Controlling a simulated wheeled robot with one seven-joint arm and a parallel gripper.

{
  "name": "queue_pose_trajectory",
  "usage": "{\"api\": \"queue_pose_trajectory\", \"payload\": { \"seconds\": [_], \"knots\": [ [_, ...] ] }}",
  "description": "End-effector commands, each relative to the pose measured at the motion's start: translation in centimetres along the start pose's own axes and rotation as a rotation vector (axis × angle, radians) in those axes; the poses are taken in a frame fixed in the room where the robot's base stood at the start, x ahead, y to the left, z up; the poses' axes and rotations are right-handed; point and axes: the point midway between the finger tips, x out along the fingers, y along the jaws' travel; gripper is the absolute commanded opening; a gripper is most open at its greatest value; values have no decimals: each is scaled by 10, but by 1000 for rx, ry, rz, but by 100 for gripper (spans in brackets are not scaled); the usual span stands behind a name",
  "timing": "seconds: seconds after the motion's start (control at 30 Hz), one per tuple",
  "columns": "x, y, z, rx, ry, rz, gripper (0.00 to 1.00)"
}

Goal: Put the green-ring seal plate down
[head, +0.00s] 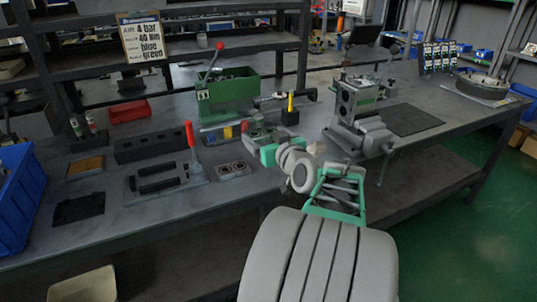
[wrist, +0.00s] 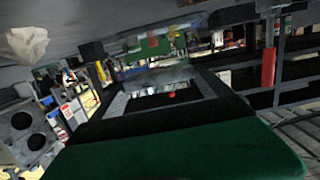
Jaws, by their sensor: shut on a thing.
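My gripper (head: 248,137) reaches left over the middle of the bench in the head view. It also shows in the wrist view (wrist: 163,84), shut on a thin grey plate (wrist: 160,76) that I take for the seal plate. Its green ring cannot be made out. In the head view the plate cannot be told apart from the gripper. The gap between plate and bench is not clear. A small flat piece with two rings (head: 233,170) lies on the bench, in front of and left of my gripper.
A red-handled lever fixture (head: 191,140) stands left of my gripper. A vise with a grey block (head: 357,105) is to the right, beside a dark mat (head: 408,119). A black block with a yellow post (head: 290,112) stands close behind.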

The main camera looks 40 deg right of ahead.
Motion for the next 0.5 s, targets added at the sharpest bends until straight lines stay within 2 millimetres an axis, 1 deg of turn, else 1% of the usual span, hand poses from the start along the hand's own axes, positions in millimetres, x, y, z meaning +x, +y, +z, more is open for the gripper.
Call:
{"api": "queue_pose_trajectory", "payload": {
  "seconds": [0.03, 0.1, 0.2, 0.37, 0.43, 0.5],
  "knots": [
    [14, 8, 9, 2, -2, -1, 38],
    [26, 15, 25, 3, -2, -1, 38],
    [40, 23, 39, 1, 0, -1, 38],
    [51, 30, 50, -1, 1, 0, 38],
    [58, 34, 58, -1, 1, 0, 38],
    [60, 33, 75, 1, 0, 0, 38]
  ]
}}
